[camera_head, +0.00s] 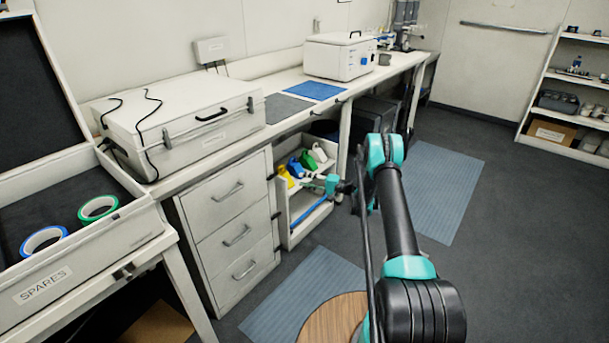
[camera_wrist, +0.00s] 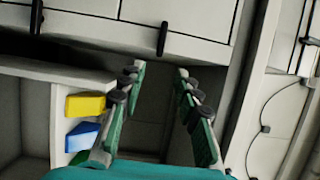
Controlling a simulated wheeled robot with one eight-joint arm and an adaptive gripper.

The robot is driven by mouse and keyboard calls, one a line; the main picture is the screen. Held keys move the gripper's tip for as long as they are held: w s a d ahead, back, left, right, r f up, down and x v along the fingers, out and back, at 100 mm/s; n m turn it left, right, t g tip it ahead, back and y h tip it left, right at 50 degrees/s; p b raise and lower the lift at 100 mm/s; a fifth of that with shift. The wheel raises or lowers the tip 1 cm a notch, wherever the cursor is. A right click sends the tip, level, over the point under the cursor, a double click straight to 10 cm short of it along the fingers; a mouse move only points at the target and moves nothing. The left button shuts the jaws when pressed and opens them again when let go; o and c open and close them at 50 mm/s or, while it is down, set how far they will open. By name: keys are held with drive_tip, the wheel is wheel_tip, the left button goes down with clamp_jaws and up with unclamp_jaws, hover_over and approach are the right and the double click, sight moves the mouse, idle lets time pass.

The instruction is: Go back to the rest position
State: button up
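My gripper (camera_wrist: 160,70) shows in the wrist view with its two green and black fingers spread apart. Nothing is between them. In the head view, my arm reaches up from the bottom right and bends at a teal joint. Its far end is beside the open shelf unit (camera_head: 285,222) under the bench, to the right of the bottles there. The arm hides part of that area.
The bench carries a large white case (camera_head: 180,125), a blue mat (camera_head: 315,90) and a white box (camera_head: 340,57). White drawers (camera_head: 232,215) stand left of the shelf unit. A spares tray (camera_head: 60,280) holds two tape rolls. Open floor lies to the right, before a shelf rack (camera_head: 560,135).

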drive_tip(key=s+r+h, duration=0.5)
drive_tip(key=s+r, duration=0.1)
drive_tip(key=r, duration=0.6)
drive_tip(key=s+d+r+n+g+h, duration=0.1)
drive_tip(key=s+d+r+h, duration=0.15)
drive_tip(key=s, duration=0.35)
drive_tip(key=s+d+r+h, duration=0.1)
drive_tip(key=s+d+r, duration=0.1)
drive_tip(key=s+r, duration=0.3)
drive_tip(key=s+d+h, duration=0.3)
drive_tip(key=s+d, duration=0.2)
drive_tip(key=s, duration=0.6)
drive_tip(key=s+d+f+n+h, duration=0.1)
drive_tip(key=s+d+h, duration=0.2)
drive_tip(key=s, duration=0.8)
drive_tip(key=s+d+f+n+h, duration=0.1)
drive_tip(key=s+d+h, duration=0.2)
drive_tip(key=s+d, duration=0.4)
drive_tip(key=s, duration=0.4)
drive_tip(key=shift+s+f, duration=0.15)
drive_tip(key=shift+s, duration=0.15)
